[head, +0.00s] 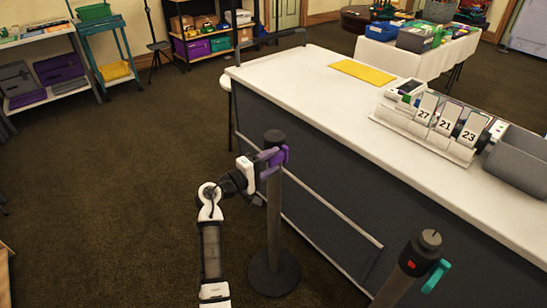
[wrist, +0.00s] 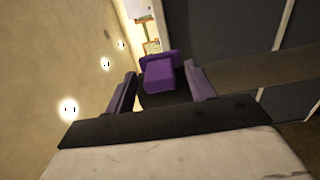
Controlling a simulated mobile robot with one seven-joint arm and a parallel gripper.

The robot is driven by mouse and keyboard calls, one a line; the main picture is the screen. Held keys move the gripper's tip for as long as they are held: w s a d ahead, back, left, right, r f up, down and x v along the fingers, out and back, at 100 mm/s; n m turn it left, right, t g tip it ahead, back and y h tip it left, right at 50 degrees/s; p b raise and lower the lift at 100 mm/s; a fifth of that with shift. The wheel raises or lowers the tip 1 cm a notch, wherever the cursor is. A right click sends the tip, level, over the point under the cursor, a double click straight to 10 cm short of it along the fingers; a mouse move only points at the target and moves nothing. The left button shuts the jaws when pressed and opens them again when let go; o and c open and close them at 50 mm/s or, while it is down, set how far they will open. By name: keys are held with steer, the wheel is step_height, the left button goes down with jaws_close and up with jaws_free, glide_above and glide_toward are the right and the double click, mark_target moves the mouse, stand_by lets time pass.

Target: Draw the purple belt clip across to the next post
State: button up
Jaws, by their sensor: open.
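The purple belt clip (wrist: 160,75) sits between the fingertips of my gripper (wrist: 160,88) in the wrist view, with the fingers apart on either side of it. I cannot tell whether either finger touches it. In the head view my gripper (head: 268,160) is at the head of a grey post (head: 273,220), and purple shows there against the post top; clip and fingers are hard to separate. Another post (head: 407,268) stands at the lower right, with a teal clip (head: 436,275) on its right side and a red mark on its head.
A long white-topped counter (head: 300,92) with dark sides runs close behind the posts. It bears a yellow mat (head: 362,72), numbered flip cards (head: 445,122) and a grey bin (head: 520,160). Shelves (head: 45,60) stand at the far left. The carpet left of my arm is clear.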

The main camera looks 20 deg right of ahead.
steer(key=shift+w+d, duration=0.2)
steer(key=shift+d, duration=0.4)
jaws_close()
